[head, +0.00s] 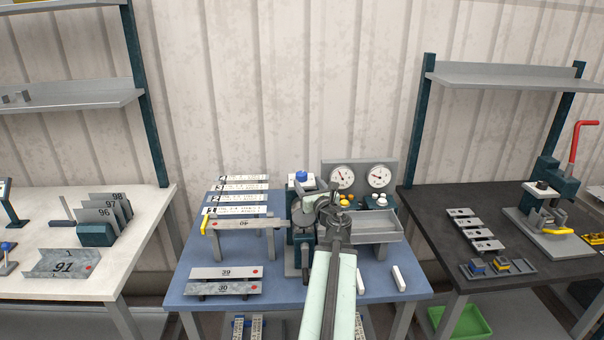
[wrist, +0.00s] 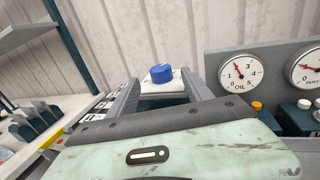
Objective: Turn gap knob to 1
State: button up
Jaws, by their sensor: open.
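A blue knob (head: 302,175) sits on a pale plate on top of the bender (head: 294,238) on the blue table. I take it for the gap knob; its setting is too small to read. In the wrist view the blue knob (wrist: 161,74) shows between the tips of my two grey fingers, on the pale plate (wrist: 163,88). My gripper (wrist: 162,80) is open and empty. In the head view my gripper (head: 320,198) is over the bender, just right of and nearer than the knob, and hides part of the machine.
A gauge panel (head: 360,164) with two dials stands behind, with yellow and white buttons below it. A plate marked 40 (head: 240,224) and a yellow-tipped handle (head: 203,226) are to the left. A grey tray (head: 372,228) is to the right.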

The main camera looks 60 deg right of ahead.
aim_at(303, 176)
jog(key=x, duration=0.7)
jog(key=shift+w+d, duration=0.25)
jog(key=shift+w, duration=0.05)
jog(key=shift+a, duration=0.1)
jog(key=shift+c, duration=0.3)
